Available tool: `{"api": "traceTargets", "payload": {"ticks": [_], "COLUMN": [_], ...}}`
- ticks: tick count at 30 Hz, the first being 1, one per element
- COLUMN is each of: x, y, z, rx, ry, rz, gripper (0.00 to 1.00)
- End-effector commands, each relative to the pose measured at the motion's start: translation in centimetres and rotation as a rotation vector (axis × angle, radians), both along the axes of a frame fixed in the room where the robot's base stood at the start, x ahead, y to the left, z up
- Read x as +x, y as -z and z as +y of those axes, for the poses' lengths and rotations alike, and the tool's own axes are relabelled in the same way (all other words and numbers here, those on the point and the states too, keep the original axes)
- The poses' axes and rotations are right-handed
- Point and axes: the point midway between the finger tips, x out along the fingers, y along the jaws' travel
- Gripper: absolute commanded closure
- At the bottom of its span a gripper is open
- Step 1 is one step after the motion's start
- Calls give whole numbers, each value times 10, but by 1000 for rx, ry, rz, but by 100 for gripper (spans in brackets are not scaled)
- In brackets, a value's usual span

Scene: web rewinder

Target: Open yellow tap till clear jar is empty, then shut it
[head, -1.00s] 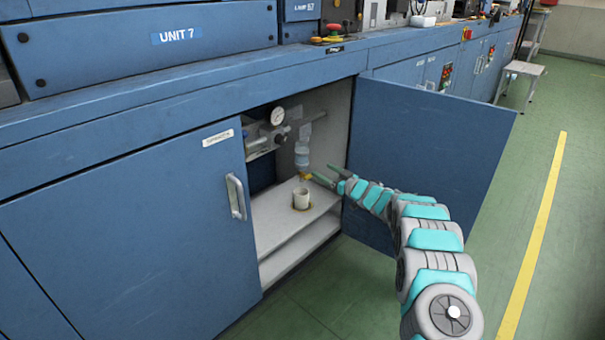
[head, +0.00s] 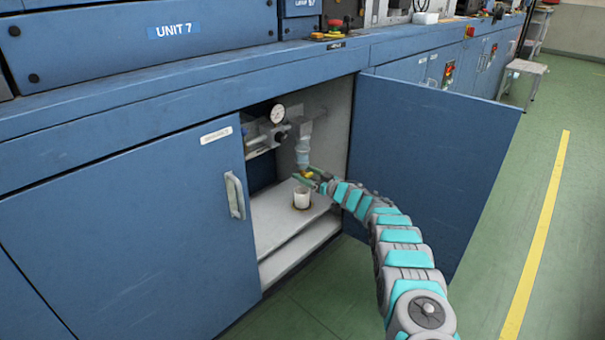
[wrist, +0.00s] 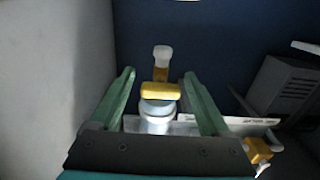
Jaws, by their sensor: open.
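The clear jar (head: 303,158) hangs under the gauge and pipework inside the open cabinet; its liquid level is too small to tell. The yellow tap (head: 309,175) is just below it, partly hidden by my gripper. In the wrist view the yellow tap handle (wrist: 161,90) lies crosswise between the two green fingers of my gripper (wrist: 159,76). Gaps show on both sides, so the fingers are apart from it. A pale translucent piece (wrist: 162,53) shows beyond the handle. In the head view my gripper (head: 304,178) is open at the tap. A white cup (head: 301,199) stands below on the shelf.
The cabinet door (head: 430,165) stands open to the right of my arm. A pressure gauge (head: 277,114) and valve sit above left of the jar. A closed blue door (head: 120,235) is at left. Another yellow fitting (wrist: 257,150) shows at lower right in the wrist view.

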Motion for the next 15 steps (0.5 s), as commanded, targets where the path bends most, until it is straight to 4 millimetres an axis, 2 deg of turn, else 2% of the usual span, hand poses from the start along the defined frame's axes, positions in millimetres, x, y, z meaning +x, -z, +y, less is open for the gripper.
{"api": "traceTargets", "payload": {"ticks": [6,15], "x": [7,10], "y": [0,-2], "z": [10,14], "rx": [0,-1], "ry": [-2,0], "rz": [-4,-4], "gripper": [20,20]}}
